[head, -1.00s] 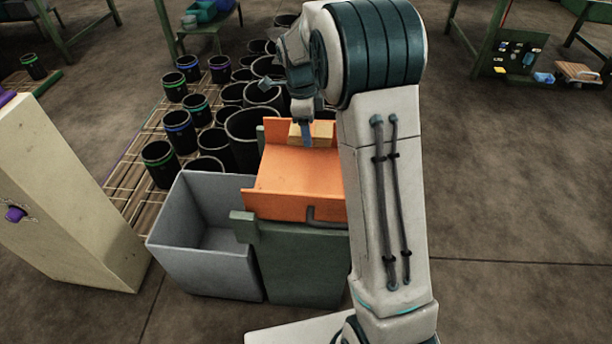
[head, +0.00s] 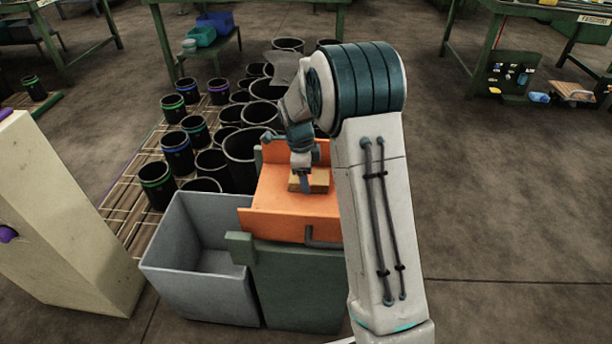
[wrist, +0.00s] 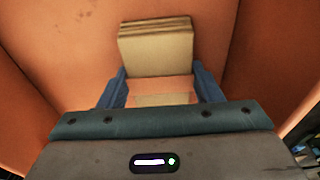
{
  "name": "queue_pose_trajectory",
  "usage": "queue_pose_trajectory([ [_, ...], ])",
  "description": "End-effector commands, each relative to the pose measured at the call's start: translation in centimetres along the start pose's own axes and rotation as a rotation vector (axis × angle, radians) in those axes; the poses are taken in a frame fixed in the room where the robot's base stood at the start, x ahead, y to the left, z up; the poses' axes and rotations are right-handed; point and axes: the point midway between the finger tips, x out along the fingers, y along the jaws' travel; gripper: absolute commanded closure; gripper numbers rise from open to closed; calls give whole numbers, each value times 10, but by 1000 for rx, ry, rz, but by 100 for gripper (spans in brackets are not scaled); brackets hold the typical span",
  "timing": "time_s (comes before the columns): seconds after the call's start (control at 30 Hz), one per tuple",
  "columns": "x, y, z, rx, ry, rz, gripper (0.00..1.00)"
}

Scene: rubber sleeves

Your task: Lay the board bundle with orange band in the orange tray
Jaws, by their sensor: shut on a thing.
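The board bundle (head: 319,180) is a short stack of tan wooden boards. My gripper (head: 304,186) is shut on it, with blue fingers on either side. The orange tray (head: 290,226) is open, with raised walls, and the bundle is within its outline near the middle. In the wrist view the boards' stacked end (wrist: 156,48) shows beyond the fingers, and a pinkish-orange stretch, likely the band, lies between them. Orange tray surfaces (wrist: 75,35) surround the bundle there. I cannot tell whether the bundle touches the tray floor. My arm hides the tray's right side.
The tray sits on a green stand (head: 300,285). A grey open bin (head: 200,292) stands left of it, and a beige cabinet (head: 65,220) is farther left. Several black sleeves (head: 178,155) stand on a slatted rack behind.

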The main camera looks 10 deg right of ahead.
Motion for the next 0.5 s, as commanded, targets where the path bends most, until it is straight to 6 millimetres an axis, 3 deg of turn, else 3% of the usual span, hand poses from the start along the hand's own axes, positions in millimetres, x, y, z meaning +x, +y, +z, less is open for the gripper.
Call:
queue_pose_trajectory([
  [0.1, 4, 0, 0, 0, 0, 0, 66],
  [0.13, 4, 0, 0, 0, 0, 0, 38],
  [0.2, 3, 0, 0, 0, 0, 0, 19],
  [0.5, 1, 0, 0, 0, 0, 0, 19],
])
